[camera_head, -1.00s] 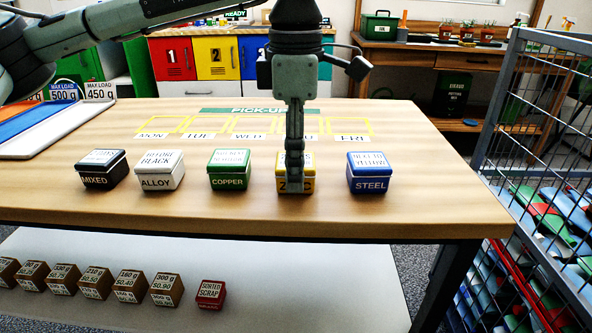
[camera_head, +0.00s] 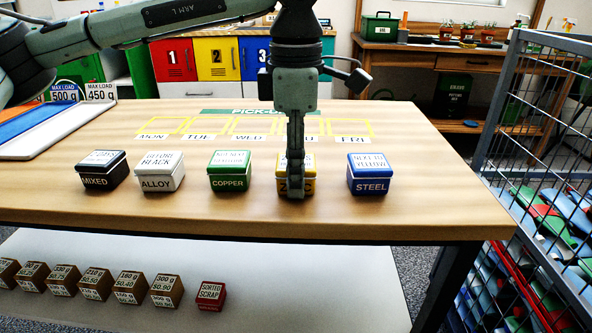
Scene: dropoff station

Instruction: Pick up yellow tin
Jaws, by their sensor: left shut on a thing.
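The yellow tin (camera_head: 309,184), labelled as zinc in part, stands on the wooden table in a row of tins, between the green copper tin (camera_head: 230,170) and the blue steel tin (camera_head: 370,174). My left gripper (camera_head: 295,187) points straight down over the yellow tin and is shut on it. The finger hides the middle of the tin and much of its lid text. The tin appears upright and at table level; I cannot tell whether it touches the table. My right gripper is out of view.
The white alloy tin (camera_head: 161,172) and black mixed tin (camera_head: 103,170) stand further left. Behind the row is bare wood and a yellow-taped weekday grid (camera_head: 190,125). Trays (camera_head: 50,125) lie at the left. A wire cage (camera_head: 545,150) stands right of the table (camera_head: 430,215).

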